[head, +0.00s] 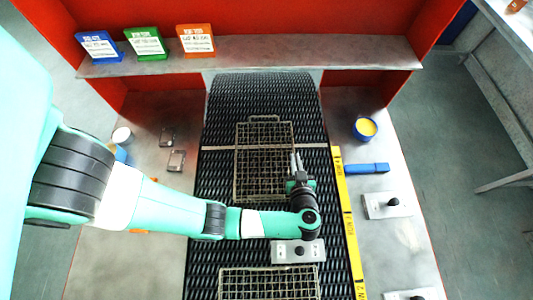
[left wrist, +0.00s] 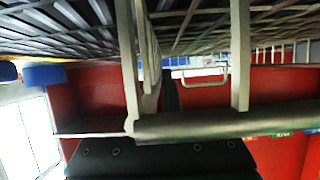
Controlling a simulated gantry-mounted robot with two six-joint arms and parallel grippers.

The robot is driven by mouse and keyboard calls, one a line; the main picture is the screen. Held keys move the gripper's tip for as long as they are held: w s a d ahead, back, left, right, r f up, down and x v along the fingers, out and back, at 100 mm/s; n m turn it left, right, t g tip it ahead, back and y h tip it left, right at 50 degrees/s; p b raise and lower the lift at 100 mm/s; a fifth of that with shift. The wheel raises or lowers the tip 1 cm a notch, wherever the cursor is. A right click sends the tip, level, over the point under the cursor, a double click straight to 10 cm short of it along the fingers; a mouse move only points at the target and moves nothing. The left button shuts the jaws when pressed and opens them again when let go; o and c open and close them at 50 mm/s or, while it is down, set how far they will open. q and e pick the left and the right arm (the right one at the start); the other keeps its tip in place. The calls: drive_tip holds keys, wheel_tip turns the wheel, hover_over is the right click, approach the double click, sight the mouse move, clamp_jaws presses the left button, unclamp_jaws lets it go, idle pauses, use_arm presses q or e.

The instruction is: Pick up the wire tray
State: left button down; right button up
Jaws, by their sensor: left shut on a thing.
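The wire tray (head: 240,185) is a rectangular mesh basket with a loop handle at its far end. It is over the dark mesh belt, and I cannot tell whether it touches the belt. My left gripper (head: 296,162) is at its near right part, shut on the tray. In the left wrist view thick wire bars (left wrist: 240,60) of the tray cross close to the camera. The exact contact of the fingers is unclear there. My right gripper is not in view.
A second wire tray (head: 270,270) lies nearer on the belt (head: 215,220). A yellow strip (head: 347,215) edges the belt on the right. A blue block (head: 367,168) and a yellow-topped cup (head: 366,128) stand beyond it. Coloured signs (head: 147,43) stand on the back shelf (head: 290,55).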

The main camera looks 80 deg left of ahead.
use_arm(q)
drive_tip(key=shift+r+p, duration=0.4)
drive_tip(key=shift+r, duration=0.3)
drive_tip(key=r, duration=0.1)
drive_tip(key=r+p, duration=0.1)
drive_tip(key=shift+w+d+r, duration=0.2)
drive_tip(key=shift+w+r, duration=0.1)
drive_tip(key=shift+r, duration=0.1)
drive_tip(key=w+d+r+b, duration=0.1)
drive_tip(key=w+d+r, duration=0.6)
drive_tip(key=w, duration=0.4)
drive_tip(key=shift+d+r, duration=0.15)
drive_tip(key=shift+r, duration=0.75)
